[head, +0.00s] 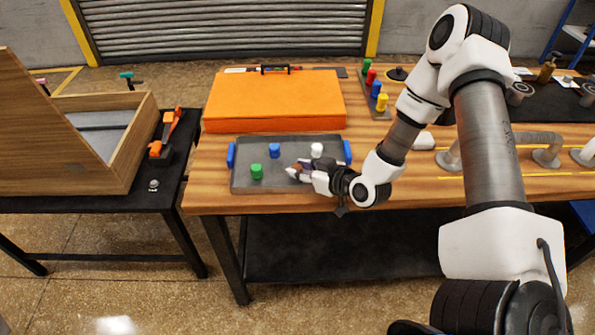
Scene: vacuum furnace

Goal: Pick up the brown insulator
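A grey tray (240,184) with blue handles lies on the wooden workbench. A green insulator (257,171), a blue insulator (275,150) and a white insulator (317,150) stand in it. A small brown insulator (291,172) shows at the fingertips of my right gripper (298,171), low over the tray's front middle. The fingers partly hide it, and I cannot tell whether they are closed on it or only around it. My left gripper is not in view.
An orange case (275,100) lies behind the tray. A rack with coloured pegs (376,90) stands at the back right of it. A wooden box (120,165) sits on the black table at left. Pipe fittings (545,155) are at right.

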